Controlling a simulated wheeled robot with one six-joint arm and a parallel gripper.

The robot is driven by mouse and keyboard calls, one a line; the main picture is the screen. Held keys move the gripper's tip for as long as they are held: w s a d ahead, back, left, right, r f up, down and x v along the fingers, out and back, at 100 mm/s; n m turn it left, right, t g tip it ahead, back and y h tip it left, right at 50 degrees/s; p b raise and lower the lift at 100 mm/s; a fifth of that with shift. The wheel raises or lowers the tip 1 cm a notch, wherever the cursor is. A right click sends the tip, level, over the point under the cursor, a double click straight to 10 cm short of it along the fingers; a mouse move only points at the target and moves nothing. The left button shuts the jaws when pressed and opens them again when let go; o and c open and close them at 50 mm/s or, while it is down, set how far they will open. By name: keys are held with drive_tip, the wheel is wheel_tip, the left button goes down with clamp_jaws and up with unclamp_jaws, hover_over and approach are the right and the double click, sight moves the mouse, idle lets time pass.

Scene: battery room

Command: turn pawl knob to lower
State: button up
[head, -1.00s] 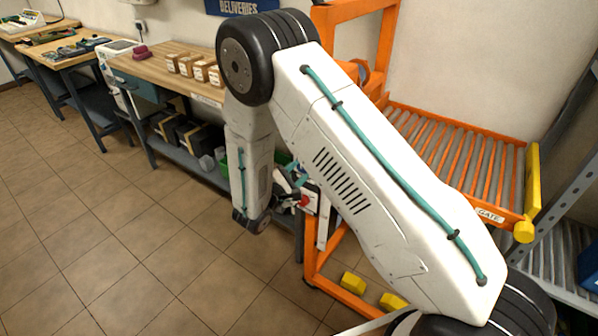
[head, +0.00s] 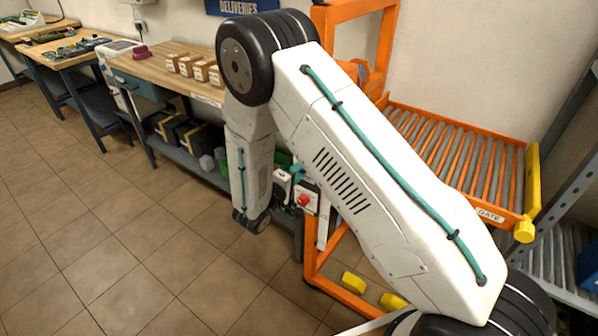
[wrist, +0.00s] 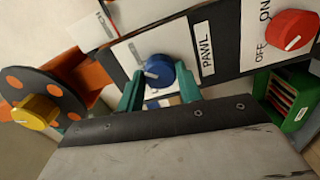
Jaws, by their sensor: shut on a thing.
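In the head view my gripper (head: 297,171) shows only in small part beside the control panel, and the pawl knob cannot be made out there.
A red ON/OFF knob (wrist: 291,30) is right of the label; it also shows in the head view (head: 303,199). A dark disc with orange spots and a yellow knob (wrist: 36,112) is at left. A green bin (wrist: 292,100) is at right. The orange roller frame (head: 322,265) stands beside my arm.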

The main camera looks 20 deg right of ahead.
drive_tip(key=shift+f+m, duration=0.1)
drive_tip(key=shift+m, duration=0.5)
drive_tip(key=o, duration=1)
drive_tip(key=v, duration=0.7)
drive_tip(key=shift+s+a, duration=0.25)
drive_tip(key=shift+s, duration=0.05)
